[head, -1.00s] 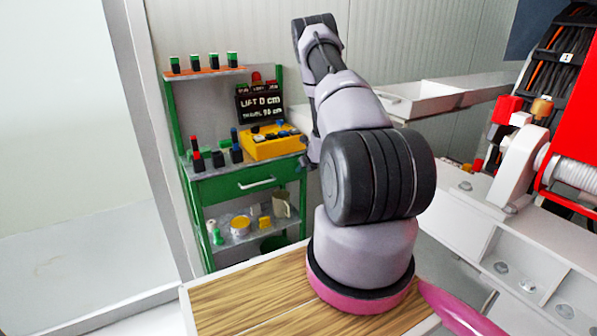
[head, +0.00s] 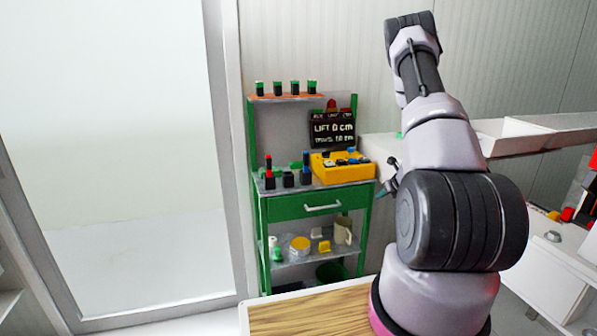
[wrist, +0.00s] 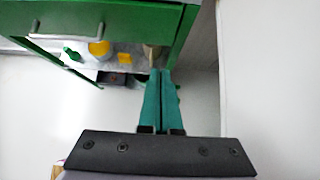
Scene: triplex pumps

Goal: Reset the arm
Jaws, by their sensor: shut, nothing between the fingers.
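My arm (head: 440,140) rises bent from its pink-ringed base on a wooden top (head: 305,312) at the right of the head view. In the wrist view my gripper (wrist: 160,73) shows two teal fingers lying side by side, shut and empty. They point toward the lower part of the green cart, apart from its things as far as I can tell. In the head view only a small part of the gripper shows beside the arm, near the cart's right side.
A white tray (head: 540,135) is behind the arm. A pale door panel (head: 120,150) stands at left.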

